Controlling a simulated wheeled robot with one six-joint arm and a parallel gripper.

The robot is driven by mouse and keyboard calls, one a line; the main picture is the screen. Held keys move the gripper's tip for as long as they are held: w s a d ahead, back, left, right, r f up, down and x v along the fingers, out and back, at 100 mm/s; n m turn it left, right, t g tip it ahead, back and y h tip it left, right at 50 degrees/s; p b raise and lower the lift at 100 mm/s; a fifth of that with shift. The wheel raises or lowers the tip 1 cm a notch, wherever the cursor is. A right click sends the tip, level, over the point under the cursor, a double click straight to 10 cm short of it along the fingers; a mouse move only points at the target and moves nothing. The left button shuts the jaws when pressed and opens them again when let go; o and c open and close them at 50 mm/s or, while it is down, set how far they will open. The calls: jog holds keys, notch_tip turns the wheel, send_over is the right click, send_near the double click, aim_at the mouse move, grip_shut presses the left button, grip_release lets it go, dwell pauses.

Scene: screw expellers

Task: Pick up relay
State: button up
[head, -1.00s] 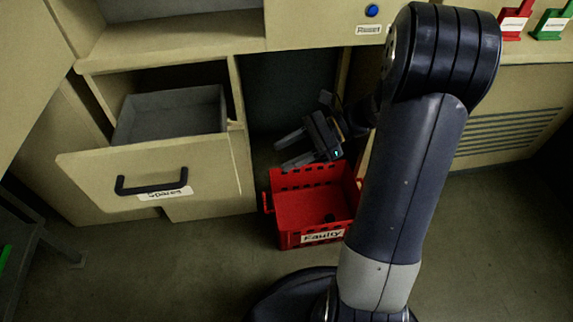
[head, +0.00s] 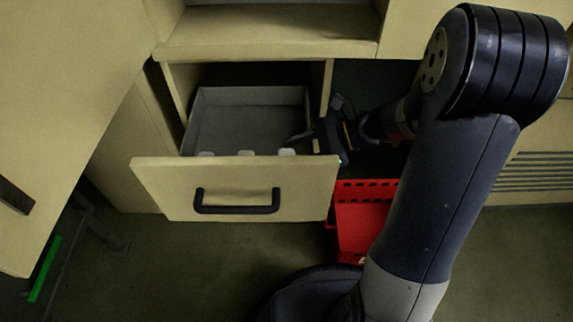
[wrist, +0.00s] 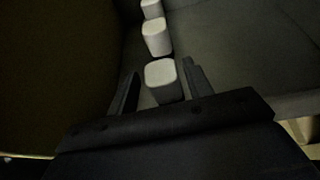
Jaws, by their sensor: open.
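Three white, rounded blocks, which look like the relays, stand in a row just behind the front of the open drawer (head: 160,185). In the head view only their tops show over the drawer front: left (head: 205,154), middle (head: 246,153) and right (head: 287,152). In the wrist view the nearest relay (wrist: 163,78) lies between and slightly beyond the fingers, with the middle relay (wrist: 156,37) and far relay (wrist: 151,8) behind it. My gripper (head: 298,138) is open at the drawer's right end, beside the right relay. Whether the fingers touch it I cannot tell.
The drawer's grey floor (head: 240,120) behind the relays is bare. A red crate (head: 365,210) stands on the floor to the right, partly hidden by my arm. The cabinet ledge (head: 265,45) overhangs the drawer's back. A dark handle (head: 237,201) sticks out in front.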

jog(key=shift+a+f, duration=0.15)
jog(key=shift+a, duration=0.25)
jog(key=c, duration=0.8)
